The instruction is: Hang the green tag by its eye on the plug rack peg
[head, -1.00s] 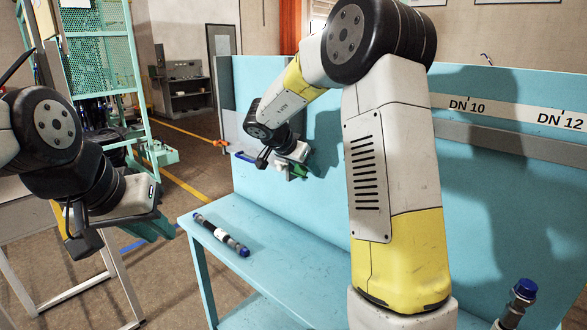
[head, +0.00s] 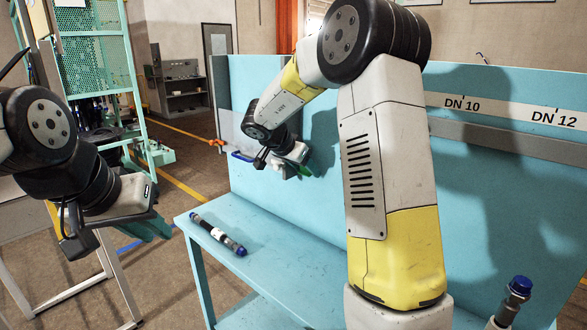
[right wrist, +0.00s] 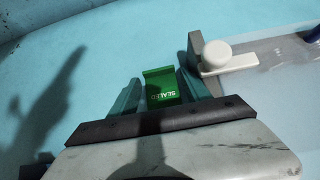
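In the head view my right gripper (head: 302,168) is beside the blue panel; the tag's eye cannot be made out. A white round-headed peg (right wrist: 217,54) on a grey and white bracket stands right of the fingers in the wrist view, apart from the tag. My left gripper (head: 150,230) hangs left of the bench, seen from the side; its opening cannot be judged.
Another blue-capped hose end (head: 517,290) stands at lower right. The blue back panel (head: 480,190) rises close behind my right arm. A green rack (head: 100,75) stands at left.

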